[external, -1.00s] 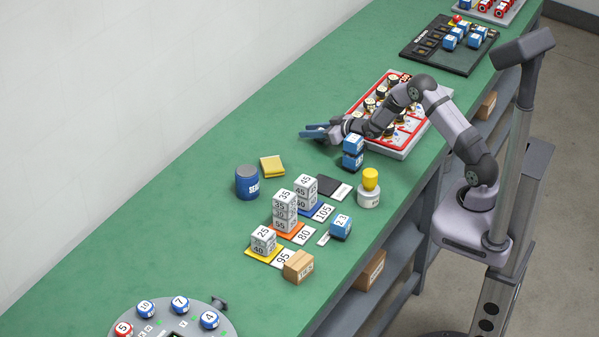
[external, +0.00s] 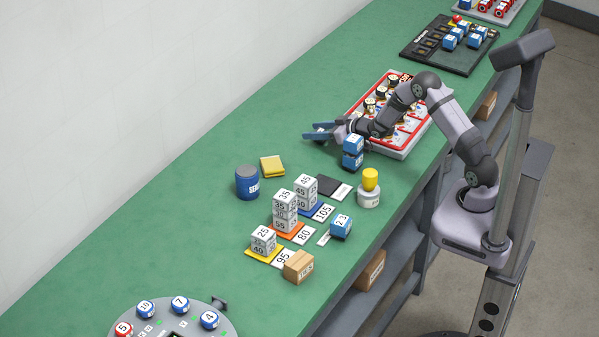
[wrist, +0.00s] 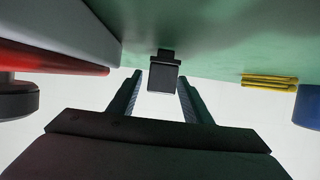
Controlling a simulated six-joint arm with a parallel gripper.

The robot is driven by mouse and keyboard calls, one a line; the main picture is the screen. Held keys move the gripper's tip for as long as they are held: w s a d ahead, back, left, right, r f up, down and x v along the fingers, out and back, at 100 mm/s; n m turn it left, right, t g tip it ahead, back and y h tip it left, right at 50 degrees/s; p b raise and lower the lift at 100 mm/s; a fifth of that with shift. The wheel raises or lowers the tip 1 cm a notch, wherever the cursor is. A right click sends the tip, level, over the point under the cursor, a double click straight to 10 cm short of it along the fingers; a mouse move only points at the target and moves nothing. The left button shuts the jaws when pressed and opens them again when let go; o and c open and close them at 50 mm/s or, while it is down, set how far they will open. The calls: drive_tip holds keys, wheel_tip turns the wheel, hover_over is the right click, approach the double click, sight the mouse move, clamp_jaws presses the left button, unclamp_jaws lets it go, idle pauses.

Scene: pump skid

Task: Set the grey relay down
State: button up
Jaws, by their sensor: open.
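My gripper (external: 320,132) is open, low over the green table on the far side of the red-rimmed tray. The wrist view shows its two fingers (wrist: 160,82) spread apart. A dark grey block, apparently the grey relay (wrist: 163,74), appears between and just beyond the fingertips, with a gap on each side. Its end meets the green surface, which is at the top of this view, so it seems to stand on the table. I cannot make out the relay in the external view.
The red-rimmed tray (external: 403,153) lies beside my gripper, with stacked blue blocks (external: 353,152) near its corner. A yellow pad (external: 272,166) and blue drum (external: 247,183) stand nearer the camera. Table toward the wall is clear.

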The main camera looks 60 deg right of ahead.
sight(318, 130)
drive_tip(key=r, duration=0.7)
drive_tip(key=shift+s+r+b, duration=0.2)
drive_tip(key=shift+s+b, duration=0.1)
drive_tip(key=shift+s, duration=0.1)
drive_tip(key=shift+o, duration=0.6)
